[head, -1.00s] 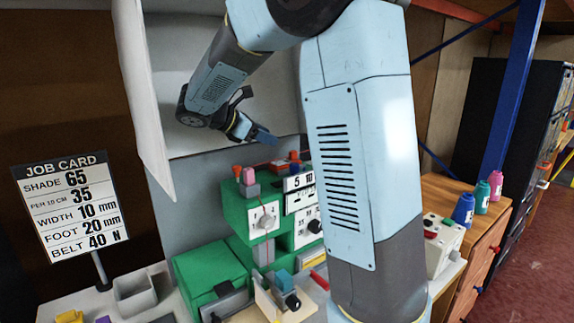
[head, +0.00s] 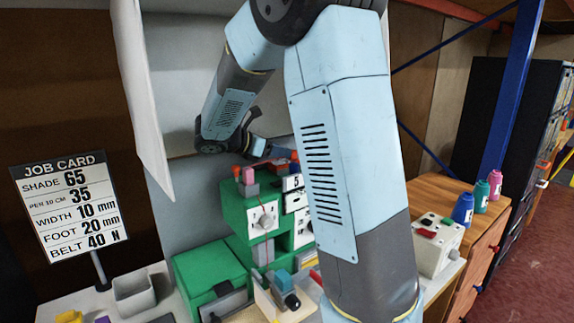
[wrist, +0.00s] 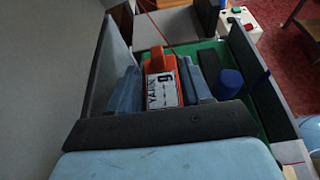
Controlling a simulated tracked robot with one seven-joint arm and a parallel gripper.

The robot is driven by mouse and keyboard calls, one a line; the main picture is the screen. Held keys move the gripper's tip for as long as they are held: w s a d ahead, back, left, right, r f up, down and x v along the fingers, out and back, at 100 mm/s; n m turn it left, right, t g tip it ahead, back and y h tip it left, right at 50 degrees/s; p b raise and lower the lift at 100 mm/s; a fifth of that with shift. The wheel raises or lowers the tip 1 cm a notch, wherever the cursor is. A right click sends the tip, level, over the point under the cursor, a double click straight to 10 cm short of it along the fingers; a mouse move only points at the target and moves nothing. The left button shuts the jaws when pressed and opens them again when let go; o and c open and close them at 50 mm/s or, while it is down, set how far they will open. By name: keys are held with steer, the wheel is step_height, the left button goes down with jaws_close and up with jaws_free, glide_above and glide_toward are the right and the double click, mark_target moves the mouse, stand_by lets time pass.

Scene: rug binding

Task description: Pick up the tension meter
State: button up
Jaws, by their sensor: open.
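An orange device with a white label reading "YARN", which I take for the tension meter (wrist: 163,64), lies on top of the green machine in the wrist view. My gripper (wrist: 163,75) is open, with one blue finger on each side of the orange device. I cannot tell whether the fingers touch it. Only small orange-red bits show there.
Pink and red spools (head: 248,183) stand on the machine's left, with a red thread running down. In the wrist view a dark blue cylinder (wrist: 230,82) is right of the fingers. A grey panel (head: 195,80) rises behind. A job card (head: 68,205) stands left.

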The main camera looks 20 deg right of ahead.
mark_target(285, 160)
steer(key=shift+w+x, duration=0.15)
steer(key=shift+x, duration=1.15)
steer(key=shift+w+x, duration=0.15)
steer(key=shift+x, duration=1.2)
steer(key=shift+c, duration=0.4)
steer(key=shift+a, duration=0.1)
jaws_close()
